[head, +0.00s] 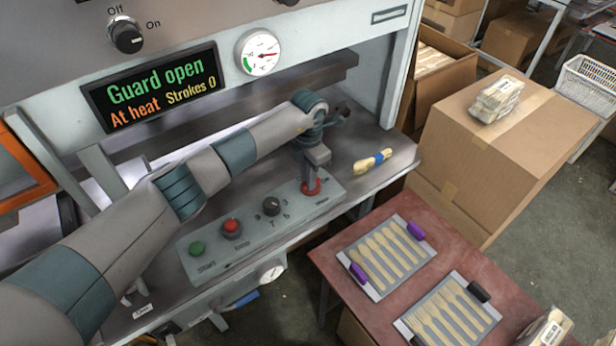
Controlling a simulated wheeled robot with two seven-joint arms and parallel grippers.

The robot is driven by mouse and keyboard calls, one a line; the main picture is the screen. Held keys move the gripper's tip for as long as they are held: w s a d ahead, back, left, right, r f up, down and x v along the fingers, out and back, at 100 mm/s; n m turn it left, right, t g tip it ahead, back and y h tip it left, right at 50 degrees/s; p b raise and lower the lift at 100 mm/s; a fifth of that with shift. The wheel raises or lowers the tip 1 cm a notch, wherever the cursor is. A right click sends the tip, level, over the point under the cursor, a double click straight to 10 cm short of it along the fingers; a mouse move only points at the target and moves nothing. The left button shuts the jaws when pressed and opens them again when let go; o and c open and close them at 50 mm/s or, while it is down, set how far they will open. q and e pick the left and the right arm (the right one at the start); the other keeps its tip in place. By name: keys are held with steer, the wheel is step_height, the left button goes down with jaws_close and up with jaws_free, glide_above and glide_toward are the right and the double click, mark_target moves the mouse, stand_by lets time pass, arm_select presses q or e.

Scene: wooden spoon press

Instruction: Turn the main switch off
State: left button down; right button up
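A black rotary knob (126,34) with "Off" and "On" labels is on the machine's upper front, at top left. A control panel (222,262) below has a green button (197,248), a red button (232,228), a dark selector knob (271,206) and a red control (311,188) at its right end. I cannot read which control is labelled as the main switch. My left arm reaches across the machine. My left gripper (314,176) points down at the red control, touching or just above it, and partly hides it. Its finger opening is unclear. My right gripper is out of view.
The display (150,85) reads "Guard open", "At heat", "Strokes 0". A gauge (258,52) is beside it. A taped spoon bundle (373,161) lies on the machine bed. Spoon trays (352,262) lie on the red table (330,267) at right. Cardboard boxes (500,150) stand behind.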

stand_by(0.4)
arm_select(q)
steer(key=n+b, duration=0.3)
steer(key=n, duration=0.1)
steer(key=shift+d+f, duration=0.1)
steer(key=shift+f, duration=0.05)
steer(key=n+b, duration=0.3)
steer(key=n, duration=0.1)
steer(key=shift+s+d+n+b, duration=0.15)
steer(key=shift+n+b, duration=0.15)
steer(key=shift+b, duration=0.05)
steer(key=n+b, duration=0.2)
steer(key=n, duration=0.1)
steer(key=n+b, duration=0.1)
steer(key=n, duration=0.1)
steer(key=shift+d, duration=0.25)
steer(key=n+b, duration=0.1)
steer(key=n, duration=0.1)
steer(key=shift+n, duration=0.4)
steer(key=shift+d+r+n+b, duration=0.1)
steer(key=shift+r+n+b, duration=0.1)
steer(key=shift+n+b, duration=0.5)
steer(key=c, duration=1.7)
jaws_free()
